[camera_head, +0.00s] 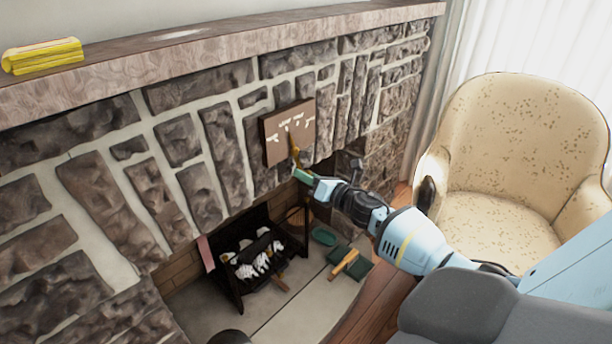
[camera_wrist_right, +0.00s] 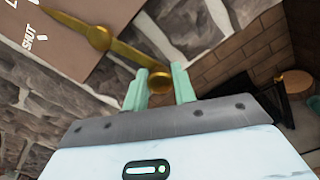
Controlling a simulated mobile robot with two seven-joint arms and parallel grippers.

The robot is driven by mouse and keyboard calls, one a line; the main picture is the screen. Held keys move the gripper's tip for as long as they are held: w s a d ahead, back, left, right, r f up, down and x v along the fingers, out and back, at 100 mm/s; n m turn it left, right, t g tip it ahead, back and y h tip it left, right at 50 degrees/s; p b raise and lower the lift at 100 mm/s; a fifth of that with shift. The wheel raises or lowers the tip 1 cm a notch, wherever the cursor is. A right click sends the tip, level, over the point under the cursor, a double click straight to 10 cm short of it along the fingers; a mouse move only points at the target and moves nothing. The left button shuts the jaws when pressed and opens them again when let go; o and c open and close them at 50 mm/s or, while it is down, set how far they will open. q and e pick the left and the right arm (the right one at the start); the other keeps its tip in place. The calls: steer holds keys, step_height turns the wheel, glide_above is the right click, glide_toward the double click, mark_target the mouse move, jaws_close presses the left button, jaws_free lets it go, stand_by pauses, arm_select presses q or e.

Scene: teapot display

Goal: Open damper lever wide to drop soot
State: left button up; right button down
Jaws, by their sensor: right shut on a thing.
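The damper plate (camera_head: 288,133) is a brown square board with white lettering on the stone chimney front. The brass damper lever (camera_head: 295,153) is mounted on it and hangs down past its lower edge. In the right wrist view the lever's pivot (camera_wrist_right: 98,38) shows near the word SHUT, and its arm slopes down to a round brass knob (camera_wrist_right: 159,82). My right gripper (camera_head: 301,176) is at the lever's lower end. Its pale green fingers (camera_wrist_right: 160,86) are shut on the knob, one on each side. My left gripper is not in view. No soot can be made out.
Below is the firebox with a black grate (camera_head: 262,292) holding logs. Green dishes (camera_head: 323,236) and a wooden-handled tool (camera_head: 344,263) lie on the hearth (camera_head: 300,320). A cream armchair (camera_head: 500,150) stands at right. The mantel (camera_head: 215,50) bears a yellow item (camera_head: 42,56).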

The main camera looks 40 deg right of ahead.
steer(key=a+m+p, duration=0.1)
steer(key=m, duration=0.1)
steer(key=a+m, duration=0.1)
steer(key=m, duration=0.1)
steer(key=shift+r+p, duration=0.35)
steer(key=a+m+p, duration=0.2)
steer(key=m, duration=0.1)
steer(key=shift+s+a+r+m, duration=0.1)
steer(key=shift+a+r+m, duration=0.05)
steer(key=shift+r+m, duration=0.2)
steer(key=m+p, duration=0.1)
steer(key=a+r+m+p, duration=0.1)
steer(key=m, duration=0.1)
steer(key=shift+a, duration=0.3)
steer(key=shift+s+a+r+m+p, duration=0.15)
steer(key=shift+a+m+p, duration=0.25)
steer(key=shift+m, duration=0.25)
steer(key=c, duration=1.3)
jaws_free()
steer(key=shift+o, duration=0.3)
steer(key=shift+a+f, duration=0.1)
steer(key=shift+f, duration=0.1)
